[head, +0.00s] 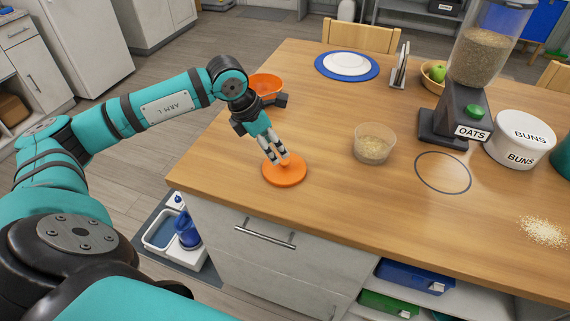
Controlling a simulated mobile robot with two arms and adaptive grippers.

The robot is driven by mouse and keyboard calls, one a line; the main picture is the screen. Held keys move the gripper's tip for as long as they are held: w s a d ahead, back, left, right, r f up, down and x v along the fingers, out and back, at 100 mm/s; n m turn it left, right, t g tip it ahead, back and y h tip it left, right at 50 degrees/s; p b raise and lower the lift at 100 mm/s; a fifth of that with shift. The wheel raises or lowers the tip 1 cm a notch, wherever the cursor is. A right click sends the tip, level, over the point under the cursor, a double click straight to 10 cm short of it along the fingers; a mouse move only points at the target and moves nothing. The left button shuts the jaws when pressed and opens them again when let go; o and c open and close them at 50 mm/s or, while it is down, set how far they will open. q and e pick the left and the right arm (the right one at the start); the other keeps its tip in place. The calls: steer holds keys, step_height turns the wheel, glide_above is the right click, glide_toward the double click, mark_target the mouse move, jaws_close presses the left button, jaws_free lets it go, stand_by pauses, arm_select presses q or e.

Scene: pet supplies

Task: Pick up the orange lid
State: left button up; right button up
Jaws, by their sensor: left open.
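The orange lid (285,176) is a flat round disc with a small knob. It lies on the wooden table (330,190) near its front left edge. My left gripper (280,160) points down over the lid, with its fingertips at the knob. It is open, with only a narrow gap between the fingers. I cannot tell whether the fingers touch the knob, which they partly hide. My right gripper is not in view.
A clear tub of oats (373,145) stands right of the lid. An orange bowl (264,85) is behind my left gripper. An oats dispenser (468,90) and a white buns container (519,138) stand farther right. Crumbs (543,231) lie at the right.

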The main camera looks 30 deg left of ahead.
mark_target(283, 161)
arm_select(q)
steer(key=shift+w+d+f, duration=0.1)
steer(key=shift+d+f, duration=0.05)
steer(key=shift+f, duration=0.35)
steer(key=shift+w+d+f+p, duration=0.1)
steer(key=shift+f+p, duration=0.15)
steer(key=shift+p, duration=0.1)
steer(key=p+x, duration=0.1)
steer(key=x, duration=0.2)
steer(key=shift+w+d+f, duration=0.2)
steer(key=shift+w+f, duration=0.05)
steer(key=shift+w, duration=0.05)
steer(key=shift+w+d+f+p, duration=0.1)
steer(key=shift+f+p, duration=0.2)
steer(key=shift+f, duration=0.15)
steer(key=c, duration=1.1)
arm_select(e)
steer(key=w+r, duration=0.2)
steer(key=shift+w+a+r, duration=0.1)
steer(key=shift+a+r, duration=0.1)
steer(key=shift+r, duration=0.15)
